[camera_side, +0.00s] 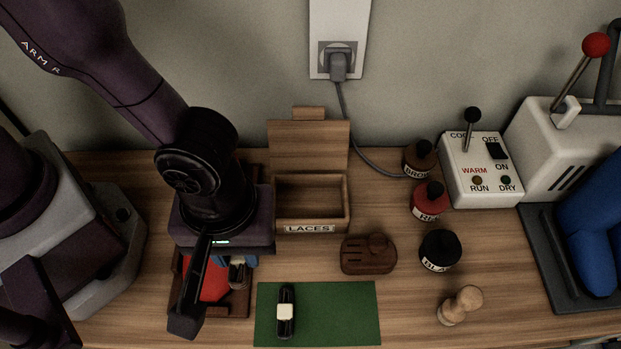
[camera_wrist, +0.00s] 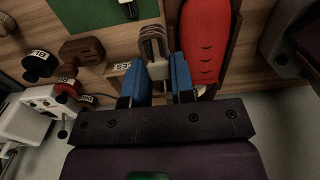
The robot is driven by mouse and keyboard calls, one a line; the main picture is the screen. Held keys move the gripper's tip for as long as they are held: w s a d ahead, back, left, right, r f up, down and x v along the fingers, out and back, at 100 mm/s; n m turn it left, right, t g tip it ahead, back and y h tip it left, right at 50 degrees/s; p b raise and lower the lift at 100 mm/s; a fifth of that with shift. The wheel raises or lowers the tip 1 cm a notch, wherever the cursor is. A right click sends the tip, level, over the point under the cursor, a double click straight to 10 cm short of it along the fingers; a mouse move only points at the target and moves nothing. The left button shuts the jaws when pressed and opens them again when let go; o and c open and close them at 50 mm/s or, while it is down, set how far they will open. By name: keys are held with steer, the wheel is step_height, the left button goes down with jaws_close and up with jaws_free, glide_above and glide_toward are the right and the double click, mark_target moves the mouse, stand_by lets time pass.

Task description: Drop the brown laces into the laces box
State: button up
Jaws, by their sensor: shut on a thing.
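My gripper (camera_wrist: 157,64), with blue finger pads, is shut on a brown lace bundle (camera_wrist: 152,40). The bundle is looped and has a pale band around its middle; in the side view (camera_side: 238,275) it is partly hidden by my wrist. It is above or at a wooden tray (camera_side: 240,308) holding a red thing (camera_side: 213,282); I cannot tell whether it touches the tray. The wooden laces box (camera_side: 311,229) stands behind and to the right of my gripper, its lid (camera_side: 308,140) raised and its visible inside empty. Its label (camera_wrist: 122,67) shows partly in the wrist view.
A black lace bundle (camera_side: 286,322) with a cream band lies on a green mat (camera_side: 345,312). A dark wooden block (camera_side: 368,255), several polish bottles (camera_side: 439,250) and a wooden knob-ended piece (camera_side: 461,305) are to the right. A switch box (camera_side: 479,172) stands at the back right.

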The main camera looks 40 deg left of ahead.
steer(key=w+a+r, duration=0.2)
steer(key=w+a, duration=0.1)
steer(key=w, duration=1.3)
steer(key=shift+d+f, duration=0.15)
steer(key=shift+f, duration=2.65)
steer(key=o, duration=1)
step_height(320, 180, up, 13)
